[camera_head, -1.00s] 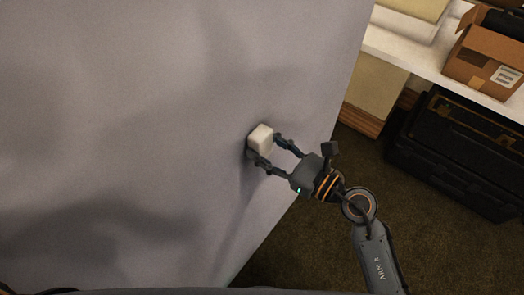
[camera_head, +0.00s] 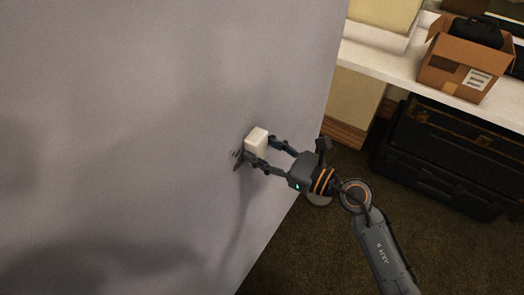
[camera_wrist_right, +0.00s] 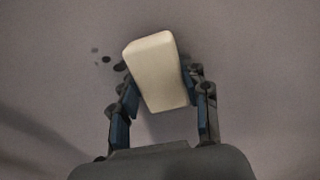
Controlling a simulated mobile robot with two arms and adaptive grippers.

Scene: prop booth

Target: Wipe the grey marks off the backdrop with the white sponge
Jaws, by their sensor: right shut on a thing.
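The white sponge (camera_head: 256,141) is a pale block held between the two fingers of my right gripper (camera_head: 263,151). In the right wrist view the sponge (camera_wrist_right: 158,72) sits tilted between the fingertips. The grey backdrop (camera_head: 150,110) fills the left of the head view, with the sponge close in front of it; I cannot tell if they touch. Small dark grey marks (camera_head: 236,154) show just left of the sponge. In the right wrist view several marks (camera_wrist_right: 106,59) lie up and left of it. The sponge may hide more. My left gripper is out of view.
The backdrop's right edge is close to my right gripper. Beyond it stand a white shelf (camera_head: 395,62), an open cardboard box (camera_head: 447,77) with a black item in it, and a black case (camera_head: 440,160). The brown carpet (camera_head: 310,250) below is mostly clear.

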